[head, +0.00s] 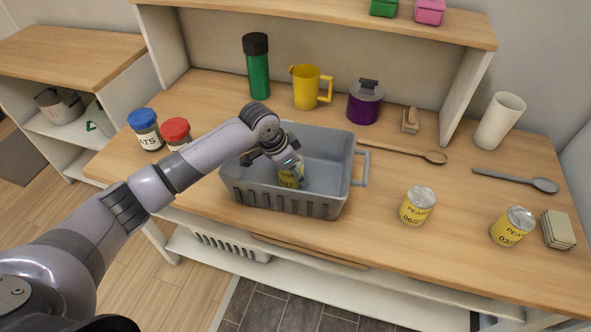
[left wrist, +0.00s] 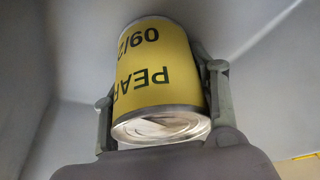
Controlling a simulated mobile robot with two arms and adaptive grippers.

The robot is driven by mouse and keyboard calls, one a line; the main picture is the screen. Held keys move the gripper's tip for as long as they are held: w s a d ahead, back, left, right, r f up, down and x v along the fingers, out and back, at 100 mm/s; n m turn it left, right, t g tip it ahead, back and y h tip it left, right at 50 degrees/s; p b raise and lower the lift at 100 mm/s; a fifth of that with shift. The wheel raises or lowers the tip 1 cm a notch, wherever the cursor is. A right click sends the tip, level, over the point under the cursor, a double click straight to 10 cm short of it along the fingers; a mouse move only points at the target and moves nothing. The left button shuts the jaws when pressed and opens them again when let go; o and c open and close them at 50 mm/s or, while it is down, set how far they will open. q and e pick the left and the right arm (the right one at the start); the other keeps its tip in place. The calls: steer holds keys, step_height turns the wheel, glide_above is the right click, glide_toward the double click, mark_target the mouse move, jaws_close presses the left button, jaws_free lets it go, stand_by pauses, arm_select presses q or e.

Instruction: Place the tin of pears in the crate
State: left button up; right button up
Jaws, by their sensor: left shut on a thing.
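A grey crate (head: 277,201) with a side handle stands on the wooden counter. My left gripper (head: 291,172) reaches down inside it and is shut on a yellow tin of pears (head: 290,181). In the left wrist view the tin (left wrist: 158,75) sits between the two fingers (left wrist: 160,105), its label reading PEAR and 09/2 upside down, with grey crate walls around. Whether the tin touches the crate floor is hidden. Two more yellow pear tins stand on the counter, one right of the crate (head: 417,206) and one farther right (head: 512,227). My right gripper is in neither view.
Two jars with blue (head: 145,128) and red (head: 175,132) lids stand left of the crate. A green flask (head: 257,68), yellow jug (head: 307,88) and purple pot (head: 365,102) stand behind. Wooden (head: 405,151) and grey (head: 517,180) spoons, a white cup (head: 499,121) and coasters (head: 558,230) lie right.

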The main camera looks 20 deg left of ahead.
arm_select(q)
steer(key=shift+f, duration=0.1)
steer(key=o, duration=1.5)
steer(key=shift+o, duration=0.2)
steer(key=v, duration=1.2)
